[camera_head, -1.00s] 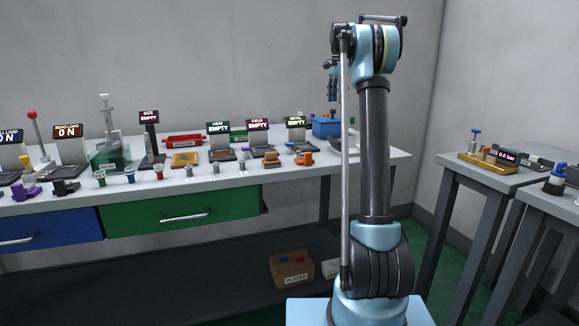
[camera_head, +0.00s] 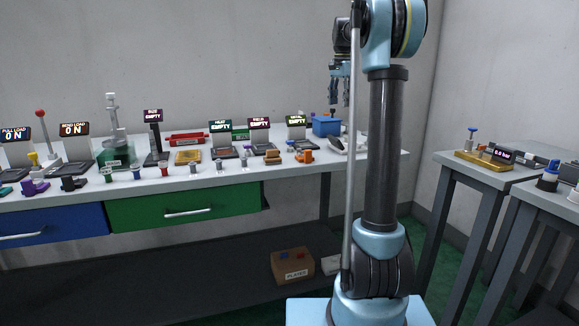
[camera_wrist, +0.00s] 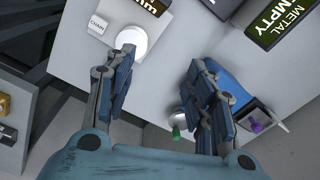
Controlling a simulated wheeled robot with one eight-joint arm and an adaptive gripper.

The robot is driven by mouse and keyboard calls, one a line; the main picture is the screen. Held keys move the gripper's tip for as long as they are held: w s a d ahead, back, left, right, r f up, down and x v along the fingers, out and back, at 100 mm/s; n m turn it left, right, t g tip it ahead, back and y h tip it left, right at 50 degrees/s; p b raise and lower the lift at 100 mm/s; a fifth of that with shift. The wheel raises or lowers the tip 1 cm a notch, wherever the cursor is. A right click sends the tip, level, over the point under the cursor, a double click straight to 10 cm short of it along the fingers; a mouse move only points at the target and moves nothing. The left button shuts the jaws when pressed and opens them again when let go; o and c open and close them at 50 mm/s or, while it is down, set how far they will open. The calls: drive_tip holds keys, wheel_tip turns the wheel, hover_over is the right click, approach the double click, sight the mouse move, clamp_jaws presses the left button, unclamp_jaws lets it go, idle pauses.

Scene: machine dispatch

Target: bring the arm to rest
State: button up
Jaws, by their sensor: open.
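My gripper (camera_head: 340,92) hangs fingers-down above the back right end of the long bench (camera_head: 385,160) in the head view. In the wrist view my gripper (camera_wrist: 162,95) is open, its two blue-grey fingers wide apart. Nothing is between the fingers, and the bench top shows below them. My arm stands upright in the head view and hides part of the bench's right end and the wall behind.
A blue bin (camera_head: 326,126) stands below my gripper. A white round thing (camera_wrist: 128,40) lies beside the left finger in the wrist view. Several small fixtures and display signs (camera_head: 220,128) line the bench. A side table (camera_head: 478,172) stands at right.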

drive_tip(key=s+f+n, duration=0.2)
drive_tip(key=s+f, duration=0.2)
drive_tip(key=s, duration=0.5)
drive_tip(key=s+a+f+n+t, duration=0.15)
drive_tip(key=s+f, duration=0.25)
drive_tip(key=s, duration=0.5)
drive_tip(key=s+f+n+g, duration=0.15)
drive_tip(key=s+f, duration=0.25)
drive_tip(key=s, duration=0.5)
drive_tip(key=s+f+n+t, duration=0.1)
drive_tip(key=s+f+n, duration=0.4)
drive_tip(key=s+f, duration=1.4)
wheel_tip(320, 180, down, 3)
drive_tip(key=shift+s+r+t, duration=0.2)
drive_tip(key=shift+s+t, duration=0.1)
drive_tip(key=shift+t, duration=0.1)
drive_tip(key=shift+a, duration=0.1)
drive_tip(key=c, duration=0.4)
drive_tip(key=shift+a, duration=0.1)
